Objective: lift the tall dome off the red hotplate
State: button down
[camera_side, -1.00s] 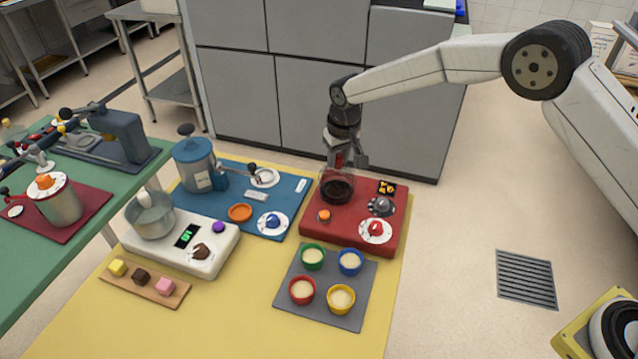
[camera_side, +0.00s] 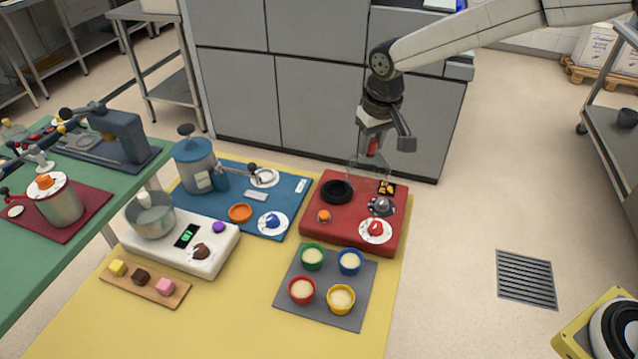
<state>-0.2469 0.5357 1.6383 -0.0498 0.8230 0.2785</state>
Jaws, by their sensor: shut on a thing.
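The red hotplate (camera_side: 335,232) sits on the yellow table, with a bare black round burner (camera_side: 337,192) on its left part. My gripper (camera_side: 373,146) is shut on the red knob of the tall clear dome (camera_side: 368,172). The dome is see-through and its outline is faint. It hangs upright under my gripper, off the burner, to its upper right in the picture. Its lower edge overlaps the hotplate's back edge in view; the exact gap is hard to tell.
The hotplate also carries a red dial (camera_side: 376,229), a grey knob (camera_side: 381,206) and an orange button (camera_side: 323,216). A grey mat (camera_side: 320,284) with several coloured cups lies in front. A blue board (camera_side: 292,190) with a blue pot (camera_side: 194,163) is left.

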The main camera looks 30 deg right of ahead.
jog(key=shift+s+d+r, duration=0.15)
jog(key=shift+s+r, duration=0.2)
jog(key=shift+s, duration=0.4)
jog(key=shift+s+d+r, duration=0.15)
jog(key=shift+s+r, duration=0.2)
jog(key=shift+s, duration=0.45)
jog(key=shift+s+d+r, duration=0.15)
jog(key=shift+s+r, duration=0.2)
jog(key=shift+s, duration=0.4)
jog(key=s+a+f+n, duration=0.2)
jog(key=s+a, duration=0.1)
jog(key=a, duration=0.6)
jog(key=s+a+f+n, duration=0.2)
jog(key=s+a+n, duration=0.1)
jog(key=a, duration=0.6)
jog(key=w+a+f, duration=0.6)
jog(key=w+f, duration=0.4)
jog(key=w, duration=0.2)
jog(key=shift+a+m+y, duration=0.25)
jog(key=shift+m+y, duration=0.05)
jog(key=shift+y, duration=0.1)
jog(key=shift+w, duration=0.1)
